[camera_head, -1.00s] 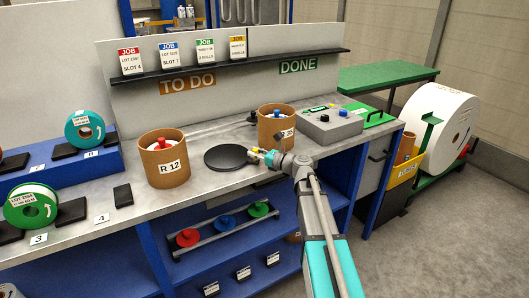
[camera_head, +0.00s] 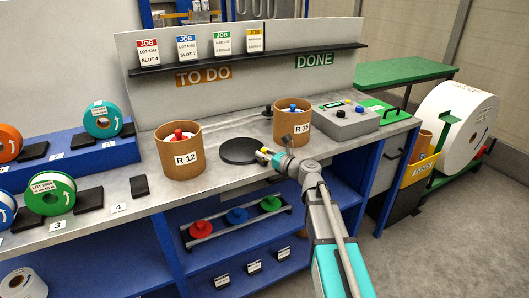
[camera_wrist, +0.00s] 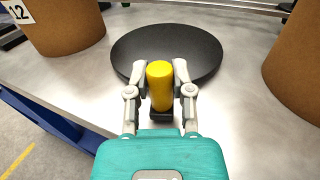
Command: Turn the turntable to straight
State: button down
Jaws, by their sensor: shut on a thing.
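The turntable is a round black disc (camera_head: 240,150) on the steel bench, between two brown tubs; it also shows in the wrist view (camera_wrist: 180,45). A yellow knob (camera_wrist: 160,85) stands upright at the disc's near edge in the wrist view, with a dark base under it. My gripper (camera_wrist: 160,80) is shut on the yellow knob, one finger on each side. In the head view my gripper (camera_head: 266,155) reaches the right edge of the disc. No angle marks on the disc can be made out.
A tub marked R 12 (camera_head: 181,158) stands left of the disc, and another tub (camera_head: 293,125) stands close behind on the right. A grey control box (camera_head: 346,122) sits farther right. Bare bench lies in front of the disc. Blue shelves (camera_head: 230,240) are below.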

jog(key=shift+s+a, duration=0.6)
jog(key=shift+s, duration=0.05)
jog(key=shift+s+a, duration=0.3)
jog(key=shift+a, duration=0.2)
jog(key=shift+s+a, duration=0.25)
jog(key=shift+a, duration=0.2)
jog(key=shift+c, duration=2.4)
grip_release()
